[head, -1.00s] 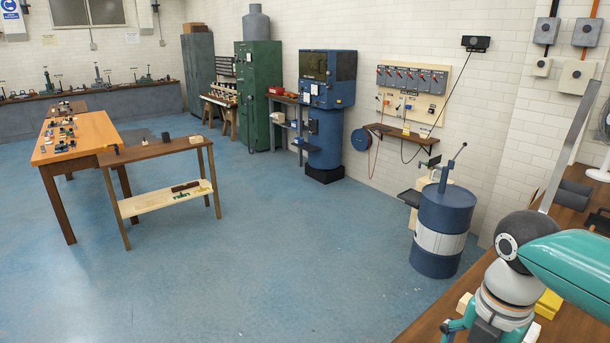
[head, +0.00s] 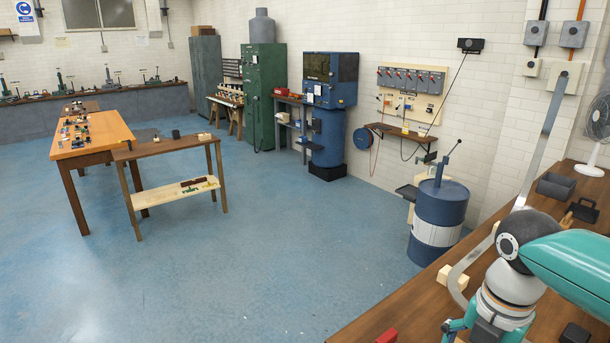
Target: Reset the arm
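My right arm comes in from the right edge, with a teal link, a dark grey joint and a pale grey wrist. The wrist points down over the wooden bench (head: 400,313). Only a teal part of my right gripper (head: 457,326) shows at the bottom edge; its fingertips are cut off, so I cannot tell whether it is open or holds anything. My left arm and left gripper are out of view.
A tall metal strip (head: 541,140) rises behind my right arm; a curved strip (head: 459,277) and wooden block (head: 452,279) show beside the wrist. A red block (head: 387,336) lies near the bench edge. A blue drum (head: 441,205) stands beyond.

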